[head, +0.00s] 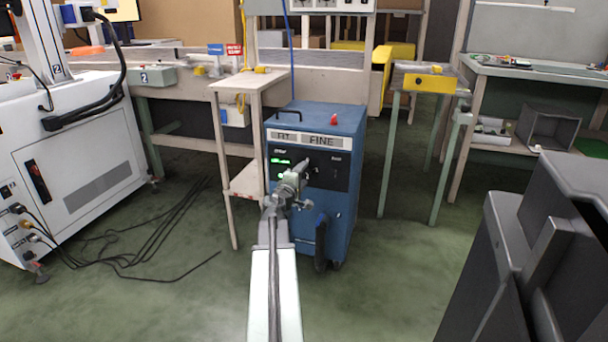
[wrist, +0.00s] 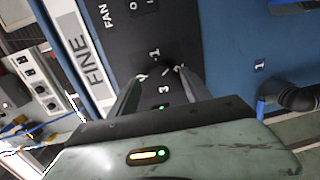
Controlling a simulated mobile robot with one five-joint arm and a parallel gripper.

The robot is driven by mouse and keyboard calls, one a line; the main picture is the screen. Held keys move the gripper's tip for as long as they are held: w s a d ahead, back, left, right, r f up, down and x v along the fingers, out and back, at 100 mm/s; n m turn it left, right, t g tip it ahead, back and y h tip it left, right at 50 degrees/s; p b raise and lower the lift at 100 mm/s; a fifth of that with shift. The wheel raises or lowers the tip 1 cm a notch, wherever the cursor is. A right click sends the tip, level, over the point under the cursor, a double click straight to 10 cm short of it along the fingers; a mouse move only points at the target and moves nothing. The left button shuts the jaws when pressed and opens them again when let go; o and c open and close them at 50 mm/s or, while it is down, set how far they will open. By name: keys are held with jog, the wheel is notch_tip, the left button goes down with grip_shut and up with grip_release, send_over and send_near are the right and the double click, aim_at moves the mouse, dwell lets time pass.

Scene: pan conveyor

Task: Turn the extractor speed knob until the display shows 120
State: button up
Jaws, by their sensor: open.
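The extractor is a blue cabinet (head: 343,195) with a black front panel (head: 340,170) and a white label reading FINE (head: 322,141). Its display (head: 281,161) glows green at the panel's left; the digits are too small to read. My gripper (head: 304,165) is in front of the panel. In the wrist view the open fingers (wrist: 163,78) reach to the panel, with white marks 1 and 3 between them. The speed knob is dark against the dark panel and mostly hidden; I cannot tell whether the fingers touch it.
A narrow wooden stand (head: 251,83) is close to the cabinet's left. A white machine (head: 85,165) with black floor cables stands further left. A green-legged table (head: 405,80) stands to the right. The green floor between cabinet and right bench is clear.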

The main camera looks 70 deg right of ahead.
jog(key=a, duration=0.6)
jog(key=shift+a+r, duration=0.2)
jog(key=shift+a, duration=0.05)
